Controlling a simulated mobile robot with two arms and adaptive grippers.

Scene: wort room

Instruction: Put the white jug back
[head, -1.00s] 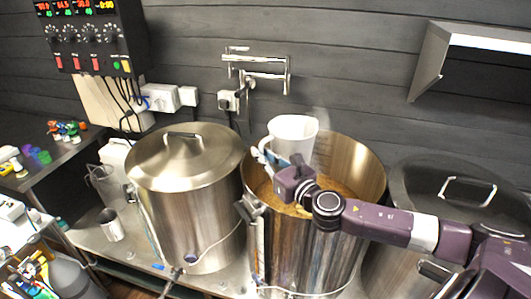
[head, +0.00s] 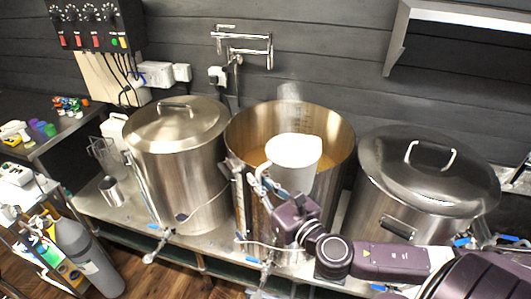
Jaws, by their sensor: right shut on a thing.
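The white jug (head: 293,158) is in my right gripper (head: 268,184), which is shut on it, seemingly at its handle side. The jug looks upright, in front of and above the near rim of the open steel kettle (head: 338,150) in the middle. My gripper and wrist cover the jug's lower part, and the fingertips are partly hidden. Brown liquid shows inside the kettle behind the jug. My left gripper is not in the head view.
A lidded kettle (head: 178,150) stands on the left and another lidded kettle (head: 425,178) on the right. A small metal cup (head: 112,190) and a clear pitcher (head: 103,152) stand on the bench at left. A grey gas cylinder (head: 88,258) stands at lower left. A wall shelf (head: 455,14) hangs upper right.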

